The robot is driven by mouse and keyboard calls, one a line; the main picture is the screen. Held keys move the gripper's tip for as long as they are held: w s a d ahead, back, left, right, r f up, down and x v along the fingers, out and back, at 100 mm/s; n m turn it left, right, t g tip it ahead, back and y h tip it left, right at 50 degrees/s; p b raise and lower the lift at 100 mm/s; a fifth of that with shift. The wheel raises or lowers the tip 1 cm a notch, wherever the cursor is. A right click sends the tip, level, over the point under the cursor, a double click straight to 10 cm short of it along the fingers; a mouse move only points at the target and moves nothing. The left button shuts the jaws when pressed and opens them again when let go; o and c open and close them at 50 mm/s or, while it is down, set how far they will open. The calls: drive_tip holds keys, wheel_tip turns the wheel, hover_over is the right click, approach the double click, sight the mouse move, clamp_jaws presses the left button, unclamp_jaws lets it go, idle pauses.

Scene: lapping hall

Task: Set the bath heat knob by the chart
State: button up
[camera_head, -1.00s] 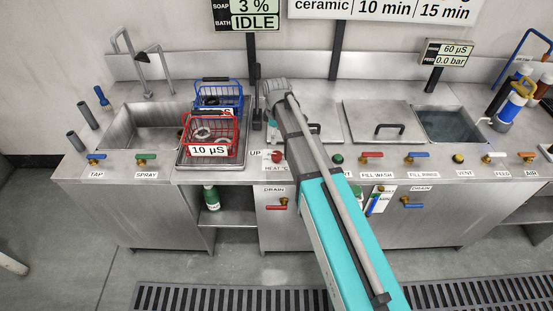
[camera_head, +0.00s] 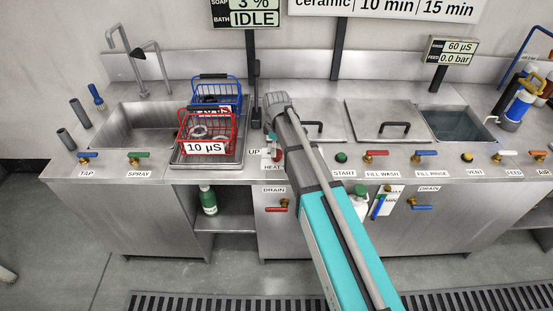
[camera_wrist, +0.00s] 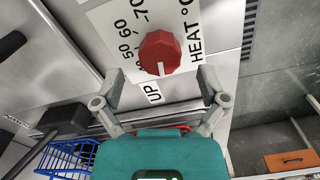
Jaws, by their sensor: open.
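The red heat knob (camera_wrist: 160,53) sits on a white dial plate (camera_wrist: 118,28) marked "HEAT °C", with 50, 60 and 70 readable and other figures partly hidden by the knob. A short white mark shows on the knob's lower edge in the wrist view, on the side of the "UP" label. My gripper (camera_wrist: 160,84) is open, its two fingers to either side just short of the knob and apart from it. In the head view the knob (camera_head: 277,153) is partly hidden by my arm. The chart (camera_head: 385,10) is cut off; it shows "ceramic", 10 min and 15 min.
The red basket (camera_head: 207,133) marked 10 µS and the blue basket (camera_head: 218,90) stand left of my arm. A green START button (camera_head: 341,157) and several coloured valves line the front edge. A display (camera_head: 250,18) reads IDLE.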

drive_tip(key=shift+f+b, duration=1.6)
drive_tip(key=shift+f, duration=0.25)
drive_tip(key=c, duration=1.1)
